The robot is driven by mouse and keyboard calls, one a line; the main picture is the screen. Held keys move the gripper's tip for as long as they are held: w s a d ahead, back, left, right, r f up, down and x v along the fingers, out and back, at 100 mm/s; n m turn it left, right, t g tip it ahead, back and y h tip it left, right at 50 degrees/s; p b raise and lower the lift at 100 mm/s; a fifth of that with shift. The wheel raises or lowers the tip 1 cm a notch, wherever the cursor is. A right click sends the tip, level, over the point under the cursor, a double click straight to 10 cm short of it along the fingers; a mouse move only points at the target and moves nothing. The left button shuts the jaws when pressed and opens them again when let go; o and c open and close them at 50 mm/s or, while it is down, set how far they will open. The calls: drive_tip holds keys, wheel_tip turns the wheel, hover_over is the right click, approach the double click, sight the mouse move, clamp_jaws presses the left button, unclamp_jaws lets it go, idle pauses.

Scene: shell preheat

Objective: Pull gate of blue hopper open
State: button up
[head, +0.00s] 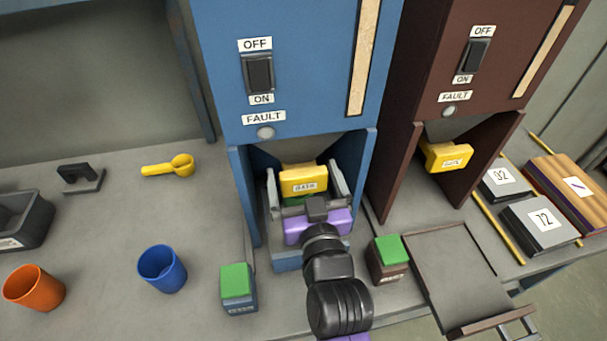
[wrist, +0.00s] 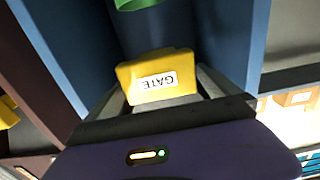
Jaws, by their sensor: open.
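The blue hopper (head: 305,70) stands at the middle of the head view. Its yellow gate (head: 303,179), labelled GATE, sits under the hopper body between the blue side panels. The gate also shows in the wrist view (wrist: 155,79), with its label upside down. My gripper (head: 304,188) is under the hopper in front of the gate. Its grey fingers are apart, one on each side of the gate. I cannot tell whether they touch it. Something green (head: 296,201) shows just below the gate and is mostly hidden.
A brown hopper (head: 425,60) with its own yellow gate (head: 447,157) stands to the right. Green-topped blocks (head: 237,281) (head: 391,249) flank my arm.

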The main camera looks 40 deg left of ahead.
drive_tip(key=c, duration=2)
drive_tip(key=shift+v, duration=2.45)
drive_tip(key=shift+o, duration=0.2)
drive_tip(key=shift+f, duration=0.1)
drive_tip(key=o, duration=2)
drive_tip(key=shift+c, duration=0.2)
approach(305, 182)
drive_tip(key=s+d, duration=0.1)
drive_tip(key=shift+b, duration=0.45)
drive_tip(key=shift+f, duration=0.1)
